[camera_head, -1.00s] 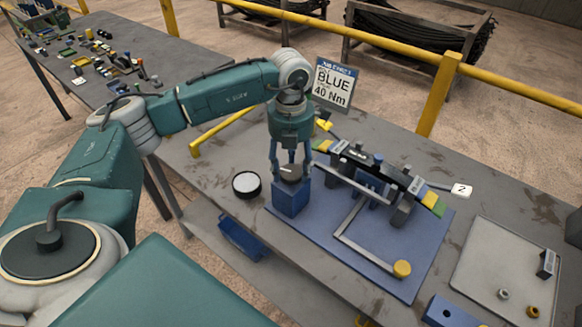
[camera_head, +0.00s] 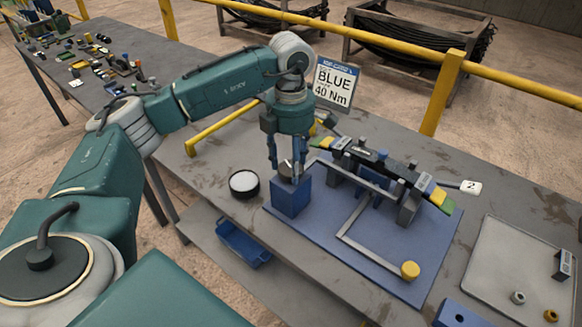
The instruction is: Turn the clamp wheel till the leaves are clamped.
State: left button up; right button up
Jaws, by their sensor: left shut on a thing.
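The clamp wheel (camera_head: 287,169) is a small grey knob on top of a blue block (camera_head: 290,197) at the left end of the blue fixture plate (camera_head: 325,240). My left gripper (camera_head: 286,175) points straight down and is shut on the wheel, a finger on either side, hiding part of it. The dark stack of leaves (camera_head: 375,160) lies across grey and blue supports to the right, with yellow and green end pieces. I cannot tell from here how tightly the leaves are pressed. My right gripper is out of view.
A grey bar with a yellow knob (camera_head: 410,270) lies in front of the leaves. A round black-rimmed pot (camera_head: 244,184) stands left of the block. A sign reading BLUE 40 Nm (camera_head: 333,84) stands behind. A grey tray (camera_head: 500,285) is at right.

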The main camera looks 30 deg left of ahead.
aim_at(290, 168)
pick_arm(q)
jog(key=shift+m+b, duration=0.35)
jog(key=shift+m, duration=0.65)
jog(key=shift+r, duration=0.1)
jog(key=o, duration=1.1)
jog(key=shift+o, duration=0.2)
notch_tip(290, 168, up, 12)
